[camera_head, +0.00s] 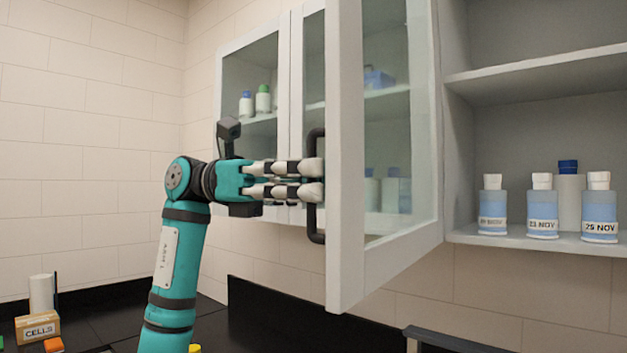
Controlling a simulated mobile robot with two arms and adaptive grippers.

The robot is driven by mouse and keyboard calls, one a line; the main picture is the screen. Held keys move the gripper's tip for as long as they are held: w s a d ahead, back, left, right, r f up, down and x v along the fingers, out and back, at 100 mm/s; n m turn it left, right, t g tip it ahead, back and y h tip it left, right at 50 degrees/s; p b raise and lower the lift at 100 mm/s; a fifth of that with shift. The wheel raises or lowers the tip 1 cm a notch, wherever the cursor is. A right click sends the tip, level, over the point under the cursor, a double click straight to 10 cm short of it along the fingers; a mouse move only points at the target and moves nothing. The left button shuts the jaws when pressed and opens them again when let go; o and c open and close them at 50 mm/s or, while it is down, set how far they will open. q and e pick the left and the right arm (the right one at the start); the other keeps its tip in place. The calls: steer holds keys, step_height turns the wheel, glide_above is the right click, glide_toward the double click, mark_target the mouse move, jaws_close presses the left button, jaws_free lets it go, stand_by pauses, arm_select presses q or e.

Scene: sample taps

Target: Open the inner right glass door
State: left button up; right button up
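The white-framed glass door (346,230), which looks to be the inner right one, stands swung out from the cabinet, its free edge toward me. Its black bar handle (317,238) is on the left side of that edge. My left gripper (313,180) is at the handle's middle, with its two fingers close together, one above the other. The fingertips cover that part of the bar, so I cannot tell whether it lies between them. The handle shows above and below the fingers. My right gripper is not in view.
Left of the open door, another glass door (284,105) is shut. On the right, an open shelf (490,238) holds several labelled bottles (542,208). A dark counter (265,310) runs below. At lower left are a box marked CELLS (37,328) and a white cylinder (41,293).

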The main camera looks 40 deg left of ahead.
arm_select(q)
steer(key=s+a, duration=0.1)
steer(key=a, duration=1.1)
steer(key=shift+s, duration=0.35)
